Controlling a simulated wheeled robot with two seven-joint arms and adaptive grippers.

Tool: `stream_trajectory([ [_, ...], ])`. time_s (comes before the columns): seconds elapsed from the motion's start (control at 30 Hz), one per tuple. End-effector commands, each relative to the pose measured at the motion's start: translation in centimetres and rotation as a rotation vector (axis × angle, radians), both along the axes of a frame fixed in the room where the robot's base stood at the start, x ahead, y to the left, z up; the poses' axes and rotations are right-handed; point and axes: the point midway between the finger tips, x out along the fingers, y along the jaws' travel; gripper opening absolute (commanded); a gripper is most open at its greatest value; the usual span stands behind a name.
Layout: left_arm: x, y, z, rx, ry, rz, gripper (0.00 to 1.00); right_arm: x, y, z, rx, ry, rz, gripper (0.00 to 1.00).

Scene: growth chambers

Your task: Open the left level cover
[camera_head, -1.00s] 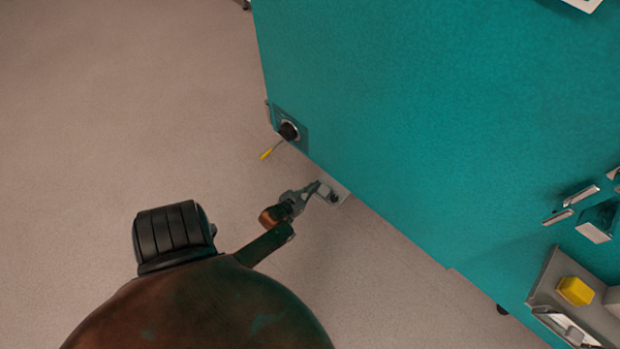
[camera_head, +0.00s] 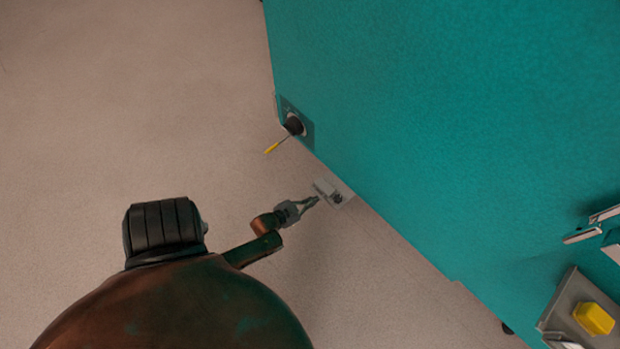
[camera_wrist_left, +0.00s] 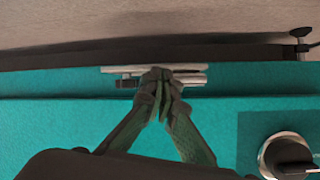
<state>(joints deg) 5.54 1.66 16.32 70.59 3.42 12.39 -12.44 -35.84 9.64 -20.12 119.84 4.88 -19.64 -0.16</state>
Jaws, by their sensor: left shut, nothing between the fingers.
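A small light-grey metal fitting (camera_head: 345,190), which may be the left level cover, sits at the bottom edge of the teal cabinet (camera_head: 430,120). In the left wrist view this fitting (camera_wrist_left: 118,70) is a pale bar with a dark knob at its left end. My left gripper (camera_head: 315,200) is shut and empty, with its tips just left of the fitting. In the left wrist view the gripper (camera_wrist_left: 160,76) covers the middle of the fitting; I cannot tell whether they touch. Whether the cover is open is too small to tell. My right gripper is not in view.
A round black knob (camera_head: 294,125) with a yellow-tipped lever (camera_head: 272,147) sticks out of the cabinet's left edge. A yellow block (camera_head: 594,319) sits on a grey panel at the lower right. The floor (camera_head: 120,110) left of the cabinet is clear.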

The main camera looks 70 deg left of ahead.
Motion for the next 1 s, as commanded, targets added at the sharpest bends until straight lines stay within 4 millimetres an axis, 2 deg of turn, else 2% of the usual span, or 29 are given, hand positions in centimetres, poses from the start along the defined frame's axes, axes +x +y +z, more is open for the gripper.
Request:
stream_trajectory([
  [0.03, 0.4, -0.2, 0.9, 0.092, 0.047, -0.081, 0.00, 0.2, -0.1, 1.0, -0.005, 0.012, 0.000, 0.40],
  [0.17, 0.7, -1.3, 1.5, 0.361, 0.191, -0.311, 0.00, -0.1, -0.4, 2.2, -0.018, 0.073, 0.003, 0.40],
  [0.33, -0.1, -2.4, 2.1, 0.768, 0.384, -0.661, 0.00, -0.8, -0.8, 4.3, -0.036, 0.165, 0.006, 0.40],
  [0.6, -4.2, -2.5, 3.6, 1.565, 0.690, -1.355, 0.00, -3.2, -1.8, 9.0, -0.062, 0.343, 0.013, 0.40],
  [0.7, -5.8, -2.1, 4.1, 1.785, 0.761, -1.555, 0.00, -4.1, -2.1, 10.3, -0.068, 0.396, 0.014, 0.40],
  [0.83, -7.0, -1.8, 4.4, 1.955, 0.811, -1.717, 0.00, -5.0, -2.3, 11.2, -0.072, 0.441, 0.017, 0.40],
  [1.0, -7.3, -1.6, 4.0, 2.016, 0.827, -1.780, 0.00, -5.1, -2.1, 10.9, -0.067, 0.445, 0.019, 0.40],
])
